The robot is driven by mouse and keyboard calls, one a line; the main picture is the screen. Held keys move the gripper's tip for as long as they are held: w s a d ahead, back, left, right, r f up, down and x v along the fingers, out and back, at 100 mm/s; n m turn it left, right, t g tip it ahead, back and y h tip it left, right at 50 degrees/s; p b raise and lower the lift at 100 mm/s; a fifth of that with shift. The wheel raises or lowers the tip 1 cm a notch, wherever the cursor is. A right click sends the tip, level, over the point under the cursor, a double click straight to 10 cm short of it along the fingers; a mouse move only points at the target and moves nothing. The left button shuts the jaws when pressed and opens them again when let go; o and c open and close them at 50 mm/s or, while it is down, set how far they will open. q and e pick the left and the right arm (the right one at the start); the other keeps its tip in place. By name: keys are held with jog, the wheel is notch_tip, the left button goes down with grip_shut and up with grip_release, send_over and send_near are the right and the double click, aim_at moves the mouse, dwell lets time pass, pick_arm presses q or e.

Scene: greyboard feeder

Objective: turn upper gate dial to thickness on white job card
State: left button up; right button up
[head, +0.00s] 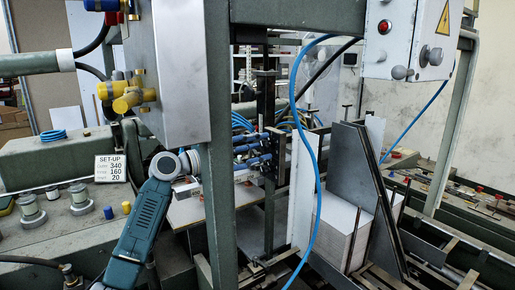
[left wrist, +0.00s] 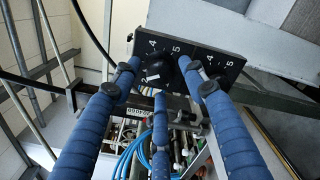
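The white job card (head: 122,168) stands at the left in the head view. It reads SET-UP with 340, 160 and 20 below; the small line labels are hard to read. A black dial plate (head: 274,158) is right of the frame post. In the left wrist view the plate (left wrist: 228,66) shows white numbers, 4 and 5 readable twice, and a black knob (left wrist: 157,72). A second dial is mostly hidden by the right finger. My left gripper (head: 262,150) has its blue fingers spread before the plate, open and empty; contact with the knob cannot be told. My right gripper is out of view.
A green frame post (head: 219,150) stands in front of my left wrist. A blue hose (head: 316,150) hangs right of the plate. A stack of greyboard (head: 338,228) stands at the right. A metal box (head: 180,70) hangs above my arm.

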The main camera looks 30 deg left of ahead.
pick_arm(q)
jog(key=v, duration=1.2)
jog(key=shift+f, duration=0.1)
jog(key=shift+f, duration=0.1)
